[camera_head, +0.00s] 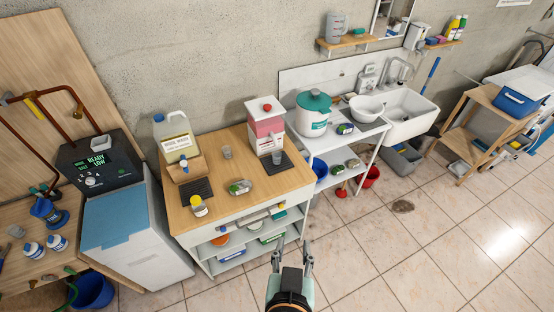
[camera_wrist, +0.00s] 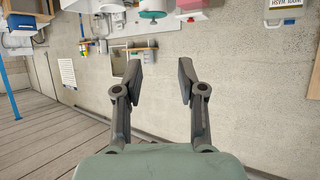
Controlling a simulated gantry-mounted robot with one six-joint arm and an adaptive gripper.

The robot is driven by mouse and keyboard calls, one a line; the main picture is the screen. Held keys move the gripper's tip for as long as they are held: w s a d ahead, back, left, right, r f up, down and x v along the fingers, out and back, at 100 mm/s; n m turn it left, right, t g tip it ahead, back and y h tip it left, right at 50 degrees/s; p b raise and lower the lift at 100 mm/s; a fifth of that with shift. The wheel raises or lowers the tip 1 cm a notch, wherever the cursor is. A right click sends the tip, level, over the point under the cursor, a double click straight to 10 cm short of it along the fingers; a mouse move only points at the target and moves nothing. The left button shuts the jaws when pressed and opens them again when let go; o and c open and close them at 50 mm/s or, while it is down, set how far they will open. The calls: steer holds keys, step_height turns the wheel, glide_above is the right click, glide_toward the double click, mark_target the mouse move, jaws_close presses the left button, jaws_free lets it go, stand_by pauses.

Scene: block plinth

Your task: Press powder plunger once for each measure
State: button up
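The powder dispenser (camera_head: 266,128), a white and pink box with a red knob (camera_head: 267,107) on its white top, stands at the back right of the wooden-topped cart (camera_head: 235,196). I take the red knob as the plunger. A small grey cup (camera_head: 277,157) is under its front on a dark mat. A clear cup (camera_head: 227,152) stands left of the dispenser. My gripper (camera_head: 292,258) is open and empty over the floor in front of the cart, well apart from the dispenser. In the wrist view my gripper (camera_wrist: 160,78) has its fingers spread with nothing between; the dispenser is partly cut off.
A teal-lidded tub (camera_head: 314,115) stands right of the dispenser, near the sink (camera_head: 408,113). The tiled floor at right is mostly clear.

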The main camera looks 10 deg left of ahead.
jaws_close()
stand_by(1.2)
